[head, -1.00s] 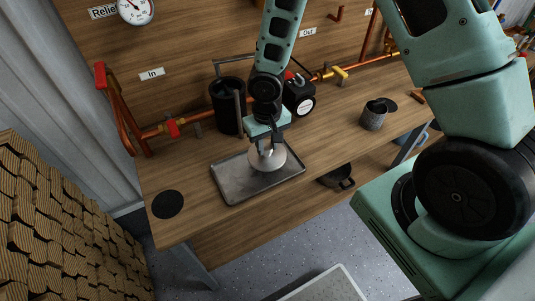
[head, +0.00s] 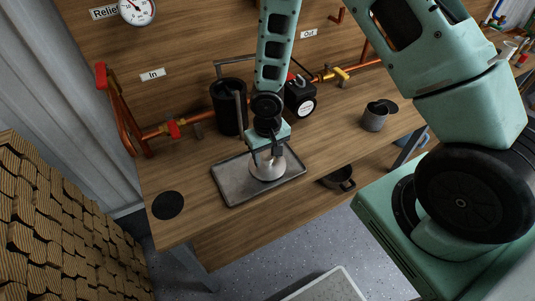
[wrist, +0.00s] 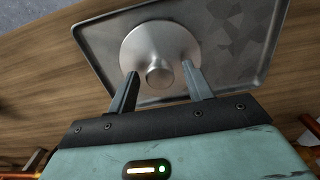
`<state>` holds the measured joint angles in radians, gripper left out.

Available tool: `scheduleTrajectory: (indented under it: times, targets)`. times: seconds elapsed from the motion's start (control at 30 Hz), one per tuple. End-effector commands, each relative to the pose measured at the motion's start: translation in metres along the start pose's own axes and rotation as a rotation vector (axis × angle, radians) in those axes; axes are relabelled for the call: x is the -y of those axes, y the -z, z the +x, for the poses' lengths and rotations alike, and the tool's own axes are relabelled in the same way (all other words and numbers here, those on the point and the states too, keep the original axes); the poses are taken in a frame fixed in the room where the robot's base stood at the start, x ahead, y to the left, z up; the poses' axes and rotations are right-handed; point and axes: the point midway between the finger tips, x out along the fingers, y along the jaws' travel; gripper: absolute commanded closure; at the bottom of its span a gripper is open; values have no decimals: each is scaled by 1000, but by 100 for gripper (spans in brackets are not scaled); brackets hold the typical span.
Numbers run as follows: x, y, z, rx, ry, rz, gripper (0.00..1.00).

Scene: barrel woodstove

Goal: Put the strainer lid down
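The strainer lid (head: 268,169) is a round silver metal disc with a central knob. It lies on the grey metal tray (head: 232,196) on the wooden bench, and also shows on the tray in the wrist view (wrist: 137,47). My gripper (head: 266,158) is just above the lid. In the wrist view my gripper (wrist: 160,69) is open, with one finger on each side of the knob and a visible gap to both. The fingers hide a small part of the lid in the head view.
A black cylinder (head: 228,108) and a black pump with a round dial (head: 301,98) stand behind the tray. A small grey pot (head: 374,119) stands to the right, and a flat black disc (head: 168,205) lies to the left. Copper pipes run along the back.

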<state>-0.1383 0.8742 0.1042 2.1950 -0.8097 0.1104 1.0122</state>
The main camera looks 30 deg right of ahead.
Motion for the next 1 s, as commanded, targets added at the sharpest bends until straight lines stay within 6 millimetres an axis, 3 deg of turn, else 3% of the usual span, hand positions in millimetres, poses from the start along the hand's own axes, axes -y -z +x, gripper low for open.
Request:
scheduleTrajectory:
  times: [0.23, 0.6, 0.87, 1.0]
  targets:
    - [0, 1, -15, -4, 2, 3, 49]
    - [-1, 1, -91, -4, 1, 3, 49]
    - [0, 0, -120, -2, 0, 0, 49]
    - [12, -9, -140, -8, -8, -52, 49]
